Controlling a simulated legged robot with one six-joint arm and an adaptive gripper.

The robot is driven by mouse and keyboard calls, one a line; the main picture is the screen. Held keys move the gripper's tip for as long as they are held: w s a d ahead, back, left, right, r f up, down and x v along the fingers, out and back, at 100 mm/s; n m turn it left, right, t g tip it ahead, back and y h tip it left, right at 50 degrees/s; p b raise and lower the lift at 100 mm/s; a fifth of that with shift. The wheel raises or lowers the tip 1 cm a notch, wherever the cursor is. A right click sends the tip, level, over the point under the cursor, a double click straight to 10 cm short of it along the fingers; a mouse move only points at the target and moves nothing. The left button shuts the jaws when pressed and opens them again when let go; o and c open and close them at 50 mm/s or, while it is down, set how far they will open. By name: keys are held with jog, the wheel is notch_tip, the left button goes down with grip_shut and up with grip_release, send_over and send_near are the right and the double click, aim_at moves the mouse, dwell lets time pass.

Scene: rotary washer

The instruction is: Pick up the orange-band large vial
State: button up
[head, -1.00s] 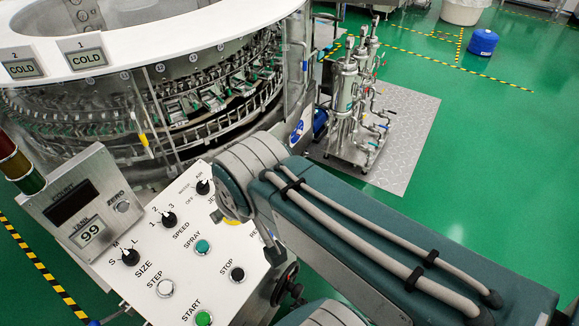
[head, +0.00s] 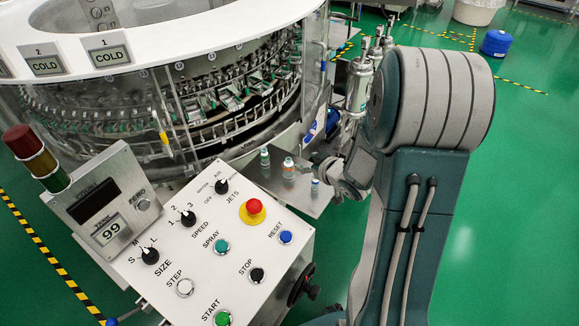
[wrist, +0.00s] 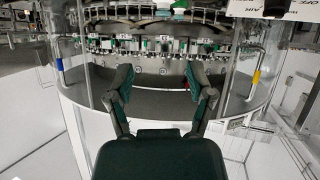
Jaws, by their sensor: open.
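In the head view, a vial with an orange band (head: 288,168) stands upright on a small metal shelf (head: 300,194) between the control panel and the washer. A green-banded vial (head: 265,158) stands to its left and a smaller blue-topped vial (head: 315,186) to its right. My gripper end is near the shelf's right edge, largely hidden by my arm. In the wrist view, my gripper (wrist: 166,92) is open and empty, its two fingers wide apart, facing the washer.
The rotary washer (head: 200,95) with its clear guard stands behind the shelf. The control panel (head: 215,255), with knobs, buttons and a red stop button (head: 255,207), is in front. Steel pipework (head: 358,85) stands beyond my arm. Green floor at right is open.

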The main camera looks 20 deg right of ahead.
aim_at(288, 159)
jog(key=shift+y, duration=0.9)
jog(key=w+f, duration=0.1)
jog(key=w+d+f, duration=0.1)
jog(key=f, duration=0.1)
jog(key=shift+d+f, duration=0.1)
jog(key=shift+f, duration=0.15)
jog(key=w+a, duration=0.1)
jog(key=w+a+f, duration=0.1)
jog(key=w+a, duration=0.1)
jog(key=shift+w, duration=0.1)
jog(key=w, duration=0.1)
jog(key=w+f, duration=0.1)
jog(key=w, duration=0.1)
jog(key=shift+w+a+f, duration=0.1)
jog(key=shift+f, duration=0.2)
jog(key=shift+w+d+f, duration=0.1)
jog(key=shift+w+d, duration=0.15)
jog(key=shift+a, duration=0.3)
jog(key=shift+c, duration=1)
jog(key=shift+a, duration=0.25)
grip_shut()
jog(key=shift+d, duration=0.15)
